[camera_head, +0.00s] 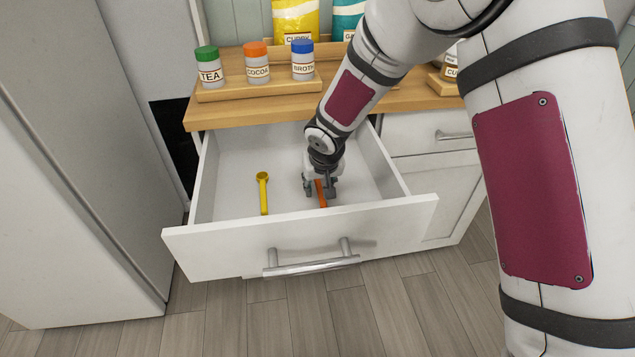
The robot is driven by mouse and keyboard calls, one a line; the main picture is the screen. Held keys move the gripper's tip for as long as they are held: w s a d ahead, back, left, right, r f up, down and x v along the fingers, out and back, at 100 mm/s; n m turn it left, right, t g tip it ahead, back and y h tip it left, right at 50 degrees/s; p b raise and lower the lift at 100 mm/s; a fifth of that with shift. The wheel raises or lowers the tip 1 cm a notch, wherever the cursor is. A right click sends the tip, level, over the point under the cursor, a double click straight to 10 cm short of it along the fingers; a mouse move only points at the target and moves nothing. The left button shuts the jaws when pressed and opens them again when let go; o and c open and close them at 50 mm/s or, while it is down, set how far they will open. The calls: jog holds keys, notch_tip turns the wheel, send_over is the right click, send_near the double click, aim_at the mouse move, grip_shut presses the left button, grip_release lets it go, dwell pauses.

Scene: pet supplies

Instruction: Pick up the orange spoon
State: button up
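The orange spoon (321,194) lies in the open white drawer (225,243), right of the drawer's middle. Only part of its handle shows; the rest is hidden by my gripper. My gripper (320,192) points down inside the drawer, with its fingers apart, one on each side of the orange handle. I cannot tell whether the fingers touch it.
A yellow spoon (263,193) lies to the left in the same drawer. The drawer walls and front surround my gripper. Jars for tea (209,67), cocoa (257,62) and broth (303,61) stand on a wooden tray on the counter (240,111) above. A tall white cabinet side (85,150) is at the left.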

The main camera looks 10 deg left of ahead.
grip_shut()
dwell(0.3)
